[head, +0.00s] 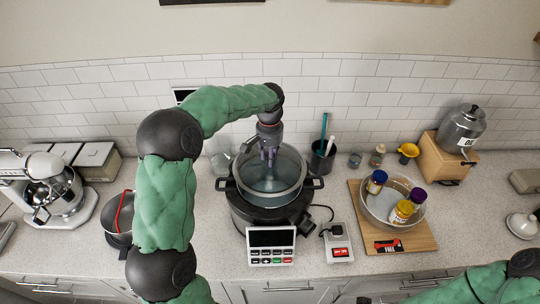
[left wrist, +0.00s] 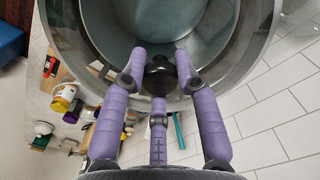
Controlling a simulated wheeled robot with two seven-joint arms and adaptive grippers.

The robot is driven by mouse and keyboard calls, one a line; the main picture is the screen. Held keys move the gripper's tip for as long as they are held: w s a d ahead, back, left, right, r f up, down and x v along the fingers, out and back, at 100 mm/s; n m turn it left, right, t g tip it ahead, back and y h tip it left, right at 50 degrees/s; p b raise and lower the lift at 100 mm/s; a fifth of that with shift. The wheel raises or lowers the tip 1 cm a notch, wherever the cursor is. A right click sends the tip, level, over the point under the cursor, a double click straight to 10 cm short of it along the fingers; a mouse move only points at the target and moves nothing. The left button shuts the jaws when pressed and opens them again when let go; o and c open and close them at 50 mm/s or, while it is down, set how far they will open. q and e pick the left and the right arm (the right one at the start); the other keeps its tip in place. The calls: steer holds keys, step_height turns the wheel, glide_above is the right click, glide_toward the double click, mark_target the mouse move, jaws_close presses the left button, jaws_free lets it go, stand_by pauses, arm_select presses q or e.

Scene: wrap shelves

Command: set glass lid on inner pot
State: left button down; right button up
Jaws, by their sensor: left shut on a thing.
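The clear glass lid (head: 287,172) is over the inner pot in the head view, and it fills the top of the left wrist view (left wrist: 100,30). My left gripper (head: 268,153) comes down from above, with its purple fingers (left wrist: 158,65) shut around the lid's dark knob (left wrist: 160,78). The inner pot shows a black side handle (head: 315,183) to the right of the lid and another on the left. It sits at the black cooker (head: 262,220). I cannot tell whether the lid touches the pot's rim. My right gripper is out of view; only part of its arm shows at bottom right.
A control panel (head: 271,247) stands in front of the cooker. A utensil holder (head: 322,160) is close behind right. A glass bowl with jars (head: 377,210) sits on a wooden board (head: 425,240) to the right. A stand mixer (head: 45,185) is far left.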

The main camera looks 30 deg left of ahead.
arm_select(q)
steer(key=shift+f+b, duration=1.6)
steer(key=shift+f, duration=1.05)
steer(key=shift+f, duration=0.6)
steer(key=shift+s+d+f+b, duration=0.1)
steer(key=shift+f+b, duration=0.1)
steer(key=shift+b, duration=0.1)
stand_by(0.4)
steer(key=c, duration=0.8)
jaws_free()
steer(key=shift+f, duration=0.1)
steer(key=shift+c, duration=0.2)
steer(key=o, duration=0.6)
